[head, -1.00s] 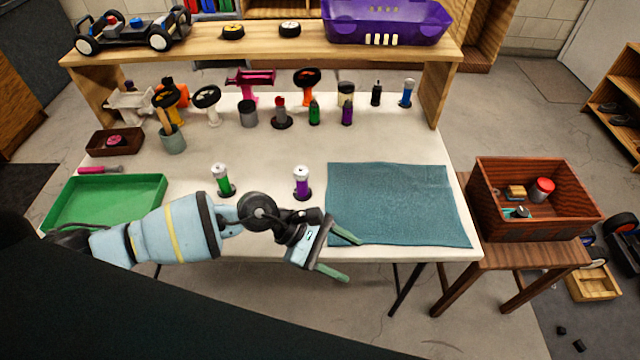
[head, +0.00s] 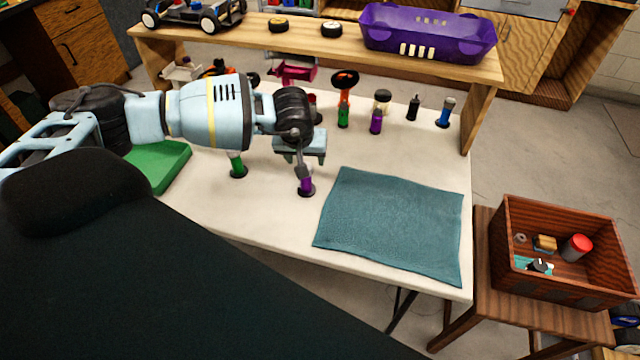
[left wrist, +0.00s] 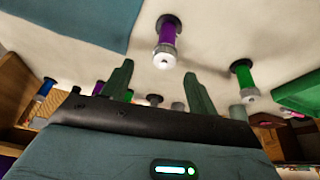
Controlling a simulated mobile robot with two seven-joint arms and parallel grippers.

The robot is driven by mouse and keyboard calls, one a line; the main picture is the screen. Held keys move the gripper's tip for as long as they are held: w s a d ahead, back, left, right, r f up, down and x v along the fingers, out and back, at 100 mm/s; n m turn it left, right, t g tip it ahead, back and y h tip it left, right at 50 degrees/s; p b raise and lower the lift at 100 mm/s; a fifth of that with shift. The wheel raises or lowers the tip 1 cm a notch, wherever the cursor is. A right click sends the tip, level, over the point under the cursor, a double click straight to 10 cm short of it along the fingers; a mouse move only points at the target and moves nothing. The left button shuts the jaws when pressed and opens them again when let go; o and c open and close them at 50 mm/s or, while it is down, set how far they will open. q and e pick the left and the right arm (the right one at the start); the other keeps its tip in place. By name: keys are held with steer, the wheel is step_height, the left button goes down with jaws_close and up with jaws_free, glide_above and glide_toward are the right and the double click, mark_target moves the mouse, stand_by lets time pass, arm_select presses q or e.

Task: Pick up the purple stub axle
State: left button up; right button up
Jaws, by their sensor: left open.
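The purple stub axle (head: 306,186) stands upright in a dark round base on the white table, left of the teal mat. In the left wrist view the purple stub axle (left wrist: 168,36) shows with its pale end towards me, beyond the fingertips and roughly between them. My left gripper (head: 301,165) is open and empty, pointing down just above the axle; its fingers partly hide the axle's top in the head view. In the left wrist view the two green fingers of my left gripper (left wrist: 160,80) are spread apart. My right gripper is not in view.
A green stub axle (head: 238,166) stands to the left; it also shows in the left wrist view (left wrist: 243,78). The teal mat (head: 390,225) is bare. Several upright parts stand behind, under the wooden shelf (head: 320,50). A wooden box (head: 510,235) is at right.

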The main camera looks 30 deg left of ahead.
mark_target(306, 181)
arm_select(q)
steer(key=shift+a+b+x, duration=0.1)
steer(key=shift+a+x, duration=0.1)
steer(key=shift+x, duration=1.1)
steer(key=shift+a+b+x, duration=0.1)
steer(key=shift+a+x, duration=0.05)
steer(key=shift+x, duration=1.1)
steer(key=shift+a+b+x, duration=0.1)
steer(key=shift+a+x, duration=0.1)
steer(key=shift+x, duration=1.1)
steer(key=shift+w+r, duration=0.1)
steer(key=shift+r, duration=0.05)
jaws_close()
steer(key=shift+r, duration=0.1)
